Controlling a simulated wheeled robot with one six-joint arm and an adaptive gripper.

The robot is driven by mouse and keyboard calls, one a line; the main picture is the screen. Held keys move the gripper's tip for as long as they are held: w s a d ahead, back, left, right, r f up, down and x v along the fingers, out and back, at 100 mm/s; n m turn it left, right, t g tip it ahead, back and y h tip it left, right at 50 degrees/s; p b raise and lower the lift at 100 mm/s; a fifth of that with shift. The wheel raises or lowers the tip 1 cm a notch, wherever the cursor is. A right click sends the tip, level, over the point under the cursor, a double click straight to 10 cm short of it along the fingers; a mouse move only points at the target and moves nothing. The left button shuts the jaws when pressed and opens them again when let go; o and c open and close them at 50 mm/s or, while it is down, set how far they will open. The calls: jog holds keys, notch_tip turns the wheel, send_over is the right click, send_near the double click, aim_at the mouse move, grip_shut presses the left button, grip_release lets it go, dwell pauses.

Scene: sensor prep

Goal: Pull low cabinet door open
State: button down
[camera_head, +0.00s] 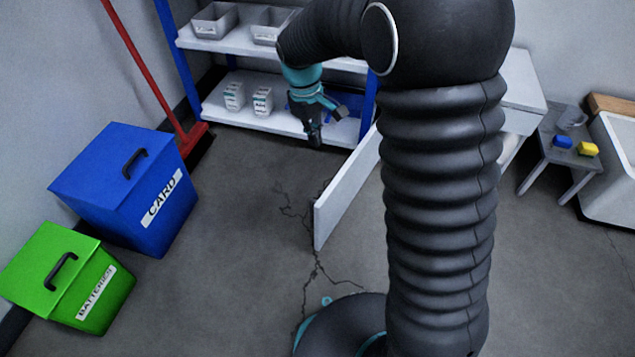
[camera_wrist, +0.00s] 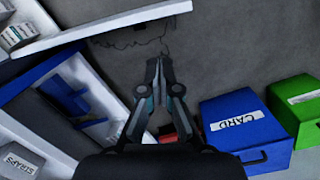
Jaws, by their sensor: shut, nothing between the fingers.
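The low cabinet door (camera_head: 345,190) is a white panel. In the head view it stands swung out from the cabinet, its free edge towards me, above the cracked floor. In the wrist view the door (camera_wrist: 120,22) shows as a pale strip across the upper left. The cabinet (camera_head: 522,85) is white and largely hidden behind my arm. My gripper (camera_head: 315,137) points down to the left of the door, apart from it, near the lower shelf. In the wrist view my gripper (camera_wrist: 157,65) has its fingertips together with nothing between them. The door's handle cannot be made out.
A shelf unit (camera_head: 225,40) with trays and white boxes stands behind my gripper. A blue CARD bin (camera_head: 125,190), a green BATTERIES bin (camera_head: 70,275) and a red broom (camera_head: 145,70) are at left. A small stool (camera_head: 560,150) stands at right. Floor between bins and door is clear.

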jog(key=w+a+f+n+g, duration=0.1)
jog(key=w+a+f+n, duration=0.2)
jog(key=f, duration=0.6)
jog(key=s+d+f+b, duration=0.1)
jog(key=d+f, duration=0.1)
jog(key=f, duration=0.3)
jog(key=s+d+f+b, duration=0.2)
jog(key=f, duration=0.3)
jog(key=shift+s+f+m+h, duration=0.25)
jog(key=shift+f+m+h, duration=0.05)
jog(key=shift+m+h, duration=0.1)
